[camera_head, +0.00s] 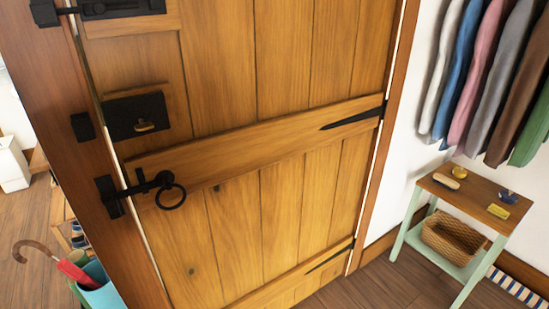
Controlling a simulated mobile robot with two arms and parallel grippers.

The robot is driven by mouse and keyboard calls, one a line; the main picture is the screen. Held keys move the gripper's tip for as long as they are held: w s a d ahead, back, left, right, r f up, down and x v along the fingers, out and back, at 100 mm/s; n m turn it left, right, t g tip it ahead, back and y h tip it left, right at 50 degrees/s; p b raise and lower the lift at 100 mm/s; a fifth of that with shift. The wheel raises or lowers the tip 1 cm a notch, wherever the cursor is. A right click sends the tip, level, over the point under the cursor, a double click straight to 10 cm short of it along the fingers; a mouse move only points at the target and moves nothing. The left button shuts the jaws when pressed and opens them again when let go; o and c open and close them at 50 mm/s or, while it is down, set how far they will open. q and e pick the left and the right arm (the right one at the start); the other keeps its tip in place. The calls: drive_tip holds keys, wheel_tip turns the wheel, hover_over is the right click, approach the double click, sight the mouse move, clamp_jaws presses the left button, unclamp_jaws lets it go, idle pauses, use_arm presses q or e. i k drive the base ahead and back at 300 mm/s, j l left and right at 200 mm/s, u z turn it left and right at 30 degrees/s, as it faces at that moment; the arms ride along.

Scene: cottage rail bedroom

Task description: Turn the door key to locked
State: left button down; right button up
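A wooden plank door (285,60) fills the middle of the head view. A black lock box (121,108) is on its left side, with a small brass key (146,126) on its face. The key's bow looks roughly sideways; whether it is locked cannot be told. A black keeper (83,126) sits on the frame beside the lock. A thin light gap shows between door and frame. Neither gripper is in view.
Below the lock is a black ring latch (171,196); a black bolt (112,8) is above. At right stand a small table (470,194) with a basket (455,240) and hanging clothes (497,75). An umbrella (72,269) stands lower left.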

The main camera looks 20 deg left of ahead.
sight(143, 126)
drive_tip(key=j+u, duration=0.1)
drive_tip(key=u, duration=1.05)
drive_tip(key=k+j, duration=0.05)
